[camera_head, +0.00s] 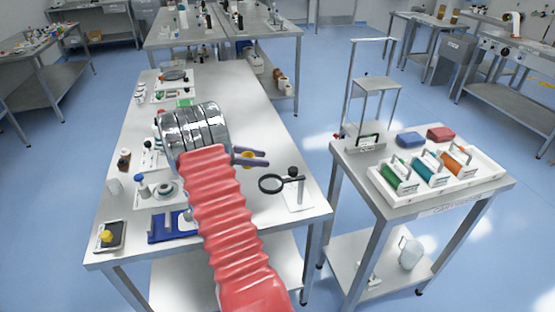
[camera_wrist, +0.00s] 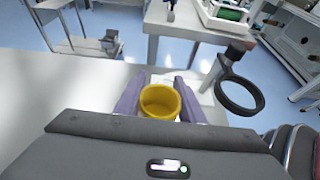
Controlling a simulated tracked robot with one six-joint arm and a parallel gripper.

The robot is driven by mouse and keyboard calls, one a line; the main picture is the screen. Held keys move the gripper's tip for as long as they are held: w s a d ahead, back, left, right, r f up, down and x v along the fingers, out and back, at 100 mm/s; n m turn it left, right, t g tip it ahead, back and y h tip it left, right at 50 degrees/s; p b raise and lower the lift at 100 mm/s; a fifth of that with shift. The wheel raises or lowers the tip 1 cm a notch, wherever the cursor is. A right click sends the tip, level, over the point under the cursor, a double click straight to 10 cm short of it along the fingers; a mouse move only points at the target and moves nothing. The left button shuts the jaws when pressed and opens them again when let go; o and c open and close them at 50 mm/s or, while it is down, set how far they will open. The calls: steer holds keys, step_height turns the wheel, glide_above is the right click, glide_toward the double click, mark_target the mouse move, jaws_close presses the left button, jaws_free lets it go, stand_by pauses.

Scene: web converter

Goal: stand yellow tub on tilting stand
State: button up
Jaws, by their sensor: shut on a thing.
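The yellow tub (camera_wrist: 160,103) is between the two purple fingers of my gripper (camera_wrist: 158,88) in the wrist view, its open mouth facing the camera. My gripper is shut on it. In the head view my gripper (camera_head: 255,157) points right, above the long table, and a bit of the tub (camera_head: 247,155) shows between the fingers. I cannot tell for sure which item is the tilting stand. A blue-based fixture (camera_head: 160,232) stands at the table's front left, partly hidden by my red arm.
A magnifier (camera_head: 271,183) on a stand is right of my gripper, also close by in the wrist view (camera_wrist: 240,93). A dark tray (camera_head: 118,242) with a yellow item lies at the front left. A side table (camera_head: 405,212) holds a white rack. The long table's back right is clear.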

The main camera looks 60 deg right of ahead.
steer(key=w+a+n+t+h, duration=0.3)
steer(key=w+a+n+t, duration=0.2)
steer(key=w+a, duration=0.8)
steer(key=w+a+f+n+t, duration=0.1)
steer(key=w+a+n+t, duration=0.1)
steer(key=a, duration=0.6)
steer(key=w+a+f+n+t, duration=0.2)
steer(key=a+n+t, duration=0.1)
steer(key=a, duration=0.6)
steer(key=w+a+f+n+t, duration=0.2)
steer(key=a+t, duration=0.2)
steer(key=a, duration=0.5)
steer(key=shift+w+n+h, duration=0.3)
steer(key=shift+n, duration=0.1)
steer(key=s+a+f+n+t+y, duration=0.1)
steer(key=s+a+n+t, duration=0.1)
steer(key=a, duration=0.4)
steer(key=s+a+f+n+t+y, duration=0.1)
steer(key=s+a+f+n+t, duration=0.1)
steer(key=a, duration=0.5)
steer(key=shift+a+f, duration=0.15)
steer(key=shift+f, duration=0.1)
steer(key=shift+s+a, duration=0.1)
